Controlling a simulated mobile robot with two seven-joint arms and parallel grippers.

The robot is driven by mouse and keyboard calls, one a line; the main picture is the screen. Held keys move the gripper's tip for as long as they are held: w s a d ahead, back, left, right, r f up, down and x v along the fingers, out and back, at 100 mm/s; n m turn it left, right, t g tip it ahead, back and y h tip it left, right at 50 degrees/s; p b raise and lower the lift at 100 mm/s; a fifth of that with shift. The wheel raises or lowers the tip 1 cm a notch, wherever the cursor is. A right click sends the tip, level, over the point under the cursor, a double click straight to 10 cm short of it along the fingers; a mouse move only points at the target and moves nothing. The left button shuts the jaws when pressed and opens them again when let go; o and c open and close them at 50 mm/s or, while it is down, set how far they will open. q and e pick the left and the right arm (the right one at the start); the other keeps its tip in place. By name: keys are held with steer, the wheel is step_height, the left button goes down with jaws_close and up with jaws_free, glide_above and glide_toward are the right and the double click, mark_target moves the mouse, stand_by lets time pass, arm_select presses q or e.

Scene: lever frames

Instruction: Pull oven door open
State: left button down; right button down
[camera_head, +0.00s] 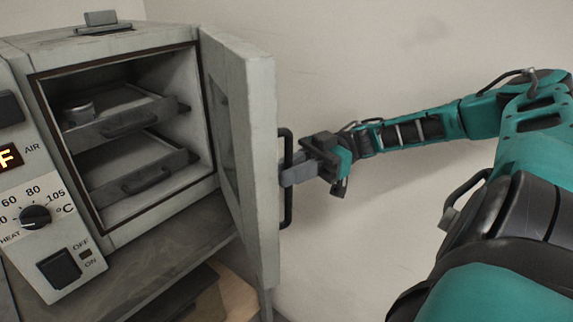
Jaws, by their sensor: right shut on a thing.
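The oven (106,236) is a pale grey box on the left in the head view, with its front opening uncovered. Its door (254,130) stands swung out wide on the right-hand side of the opening. A dark vertical bar handle (288,210) is on the door's outer face. My right gripper (288,177) is at the handle, shut on it about midway along its length. The fingertips are partly hidden behind the handle and the door edge. My left gripper is not in view.
Inside the oven are an upper tray (124,117) with a small round metal container (78,113) and a lower tray (137,175). A control panel with a dial (35,217) is at left. The oven stands on a grey bench (185,262). A plain wall is behind.

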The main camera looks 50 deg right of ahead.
steer(key=c, duration=1.2)
jaws_free()
steer(key=p, duration=0.2)
glide_toward(238, 71)
steer(key=shift+w+a+r, duration=0.1)
steer(key=shift+a+r, duration=0.85)
steer(key=shift+a, duration=0.25)
